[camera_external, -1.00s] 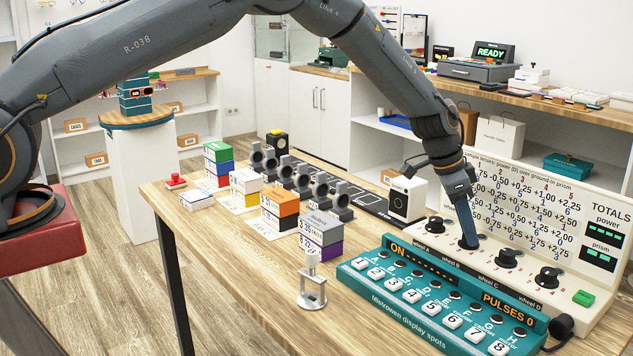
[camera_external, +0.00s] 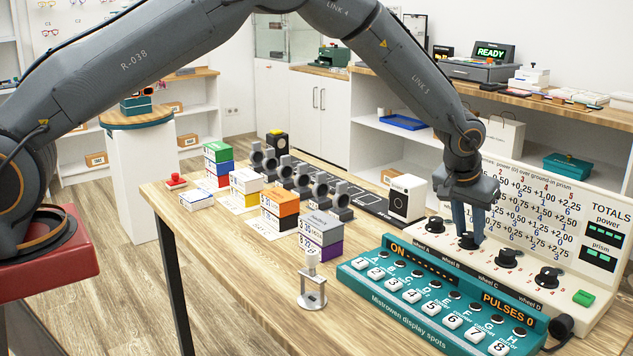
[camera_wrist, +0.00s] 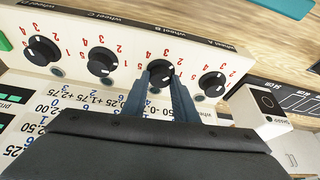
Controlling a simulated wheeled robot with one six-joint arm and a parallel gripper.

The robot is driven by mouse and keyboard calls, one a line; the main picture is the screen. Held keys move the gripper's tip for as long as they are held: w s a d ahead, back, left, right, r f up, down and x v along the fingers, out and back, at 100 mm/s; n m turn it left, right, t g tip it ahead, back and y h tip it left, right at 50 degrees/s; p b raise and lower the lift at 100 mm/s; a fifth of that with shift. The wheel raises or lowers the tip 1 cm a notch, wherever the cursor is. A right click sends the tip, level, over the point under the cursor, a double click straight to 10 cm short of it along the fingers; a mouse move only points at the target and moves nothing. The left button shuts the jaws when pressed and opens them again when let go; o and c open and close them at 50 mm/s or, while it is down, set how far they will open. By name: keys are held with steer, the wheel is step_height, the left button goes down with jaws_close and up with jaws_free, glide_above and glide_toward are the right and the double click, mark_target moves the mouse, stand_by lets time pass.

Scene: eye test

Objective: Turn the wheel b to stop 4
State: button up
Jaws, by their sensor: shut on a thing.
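Wheel b (camera_external: 468,243) is a black knob on the sloping cream panel (camera_external: 590,290), second from the left in the outside view. In the wrist view, wheel b (camera_wrist: 160,69) is the second knob from the right, with red stop numbers around it. My gripper (camera_external: 469,236) reaches down onto it, one finger on each side. In the wrist view, my gripper (camera_wrist: 160,82) is shut on the knob, and the fingers hide part of it. I cannot clearly read which stop wheel b points to.
Close neighbours are wheel A (camera_external: 435,224) on one side and wheel C (camera_external: 507,258) on the other. Wheel D (camera_external: 547,277) is farther right. A teal button box (camera_external: 375,312) stands in front, and a white device (camera_external: 407,197) stands left of the panel.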

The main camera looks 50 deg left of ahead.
steer(key=n+b, duration=0.1)
steer(key=n+y+b, duration=0.1)
steer(key=n+b, duration=0.1)
steer(key=b, duration=0.1)
steer(key=shift+w+d+f+n, duration=0.15)
steer(key=shift+f+n, duration=0.1)
steer(key=shift+n, duration=0.15)
steer(key=n+g+y+b, duration=0.1)
steer(key=n+y+b, duration=0.1)
steer(key=n+b, duration=0.2)
steer(key=shift+d+n+b, duration=0.15)
steer(key=shift+n+b, duration=0.15)
steer(key=shift+b, duration=0.1)
steer(key=n+g+b, duration=0.1)
steer(key=n, duration=0.1)
steer(key=n+g+b, duration=0.1)
steer(key=n+b, duration=0.1)
steer(key=shift+w+d+y, duration=0.1)
steer(key=shift+w+y, duration=0.05)
steer(key=shift+y, duration=0.15)
steer(key=shift+r+n+g+b, duration=0.15)
steer(key=shift+n+g+b, duration=0.45)
steer(key=shift+n+b, duration=1)
steer(key=shift+n, duration=0.5)
steer(key=o, duration=1.1)
steer(key=shift+c, duration=0.2)
steer(key=shift+r+y, duration=0.1)
steer(key=shift+y, duration=0.2)
